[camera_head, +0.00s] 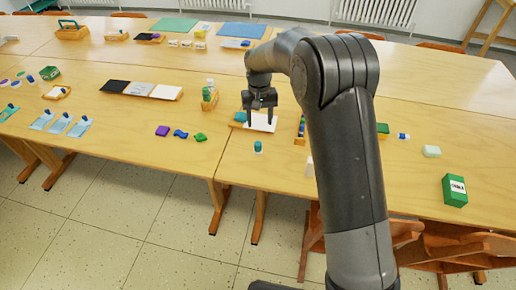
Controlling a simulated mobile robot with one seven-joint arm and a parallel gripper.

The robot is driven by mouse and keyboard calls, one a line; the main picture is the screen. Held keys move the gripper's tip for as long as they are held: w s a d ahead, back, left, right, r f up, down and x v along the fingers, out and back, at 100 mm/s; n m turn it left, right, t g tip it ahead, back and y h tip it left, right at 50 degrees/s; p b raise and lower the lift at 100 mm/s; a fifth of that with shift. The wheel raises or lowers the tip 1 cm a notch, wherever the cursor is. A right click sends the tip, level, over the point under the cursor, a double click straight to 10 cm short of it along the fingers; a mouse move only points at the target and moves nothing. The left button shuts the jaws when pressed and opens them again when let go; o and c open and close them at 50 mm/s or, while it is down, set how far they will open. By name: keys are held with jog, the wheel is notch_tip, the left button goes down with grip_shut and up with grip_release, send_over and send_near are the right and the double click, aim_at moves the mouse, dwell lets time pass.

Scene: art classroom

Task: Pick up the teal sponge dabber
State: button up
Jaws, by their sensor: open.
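A small upright object with a teal top and a pale lower part (258,147), which looks like the teal sponge dabber, stands near the front edge of the table. My gripper (260,118) points down with its two fingers apart and nothing visible between them. It appears above a white sheet or tray (262,127), behind the dabber in the picture. A teal-blue item (240,117) sits at the left of the white sheet, partly close behind the gripper. At this size I cannot tell exactly what it is.
A wooden holder with bottles (209,99) stands left of the gripper. Purple (162,131), blue (181,134) and green (200,137) pieces lie left of the dabber. My arm hides part of the table at right. A green box (454,190) stands far right.

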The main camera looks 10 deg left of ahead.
aim_at(258, 143)
jog(key=f, duration=0.5)
jog(key=a+f, duration=0.1)
jog(key=f, duration=0.1)
jog(key=shift+s+f, duration=0.2)
jog(key=shift+f, duration=0.05)
jog(key=shift+s+d+f, duration=0.1)
jog(key=shift+d+f, duration=0.05)
jog(key=shift+f, duration=1.2)
jog(key=shift+s+d+f, duration=0.1)
jog(key=shift+d+f, duration=0.05)
jog(key=shift+f, duration=1.15)
jog(key=shift+c, duration=0.3)
jog(key=c, duration=0.9)
jog(key=shift+o, duration=0.2)
jog(key=shift+r, duration=0.1)
